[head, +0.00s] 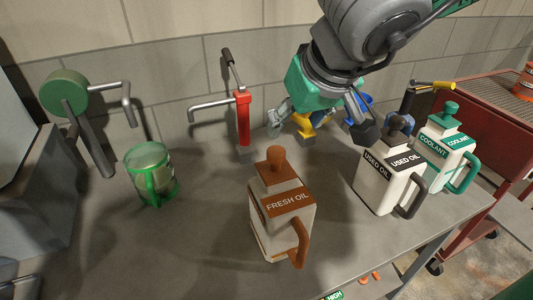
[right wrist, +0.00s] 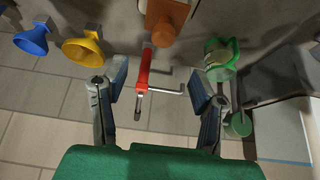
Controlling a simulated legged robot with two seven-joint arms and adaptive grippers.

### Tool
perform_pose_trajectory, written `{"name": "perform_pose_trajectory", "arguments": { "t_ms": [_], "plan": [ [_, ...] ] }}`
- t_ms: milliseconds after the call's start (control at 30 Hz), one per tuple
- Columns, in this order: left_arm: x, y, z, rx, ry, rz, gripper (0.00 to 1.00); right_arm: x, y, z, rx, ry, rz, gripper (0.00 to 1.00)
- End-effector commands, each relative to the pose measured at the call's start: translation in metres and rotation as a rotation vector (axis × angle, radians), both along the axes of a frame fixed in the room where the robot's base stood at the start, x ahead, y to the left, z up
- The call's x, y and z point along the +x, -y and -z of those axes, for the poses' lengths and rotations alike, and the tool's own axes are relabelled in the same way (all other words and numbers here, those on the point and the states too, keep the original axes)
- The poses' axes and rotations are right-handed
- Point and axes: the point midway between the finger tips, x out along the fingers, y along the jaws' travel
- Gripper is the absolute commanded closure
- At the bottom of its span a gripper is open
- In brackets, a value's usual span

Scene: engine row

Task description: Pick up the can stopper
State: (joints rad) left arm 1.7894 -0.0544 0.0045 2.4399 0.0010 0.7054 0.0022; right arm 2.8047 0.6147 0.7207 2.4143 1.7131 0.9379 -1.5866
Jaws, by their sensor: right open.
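A white can labelled "FRESH OIL" (head: 283,220) stands upright on the grey bench, with a brown stopper (head: 276,158) seated in its top. The brown stopper also shows at the top edge of the right wrist view (right wrist: 164,34). My right gripper (head: 322,128) is open and empty, above the bench behind the fresh oil can, apart from the stoppers. My left gripper is not in view.
A red hand pump (head: 243,118) stands behind the fresh oil can. A green jug (head: 151,172) and a green crank device (head: 64,93) are at left. Yellow (right wrist: 83,46) and blue (right wrist: 33,40) funnels stand near the wall. The bench's front left is mostly clear.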

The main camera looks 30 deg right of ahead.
Motion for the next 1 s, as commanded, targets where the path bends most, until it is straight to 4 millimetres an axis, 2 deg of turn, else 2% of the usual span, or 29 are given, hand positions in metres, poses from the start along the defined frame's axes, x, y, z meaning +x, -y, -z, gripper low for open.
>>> {"name": "perform_pose_trajectory", "arguments": {
  "t_ms": [400,667,833,1000],
  "plan": [
    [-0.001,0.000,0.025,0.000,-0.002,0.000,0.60,0.035,-0.008,0.063,-0.010,-0.005,-0.001,0.46],
    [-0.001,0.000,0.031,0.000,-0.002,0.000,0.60,0.044,0.000,0.081,-0.003,-0.002,0.001,0.46],
    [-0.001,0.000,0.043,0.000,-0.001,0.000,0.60,0.053,0.004,0.108,-0.001,-0.004,0.000,0.46],
    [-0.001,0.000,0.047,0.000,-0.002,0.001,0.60,0.063,0.001,0.121,-0.003,-0.002,0.001,0.46]
  ]
}}
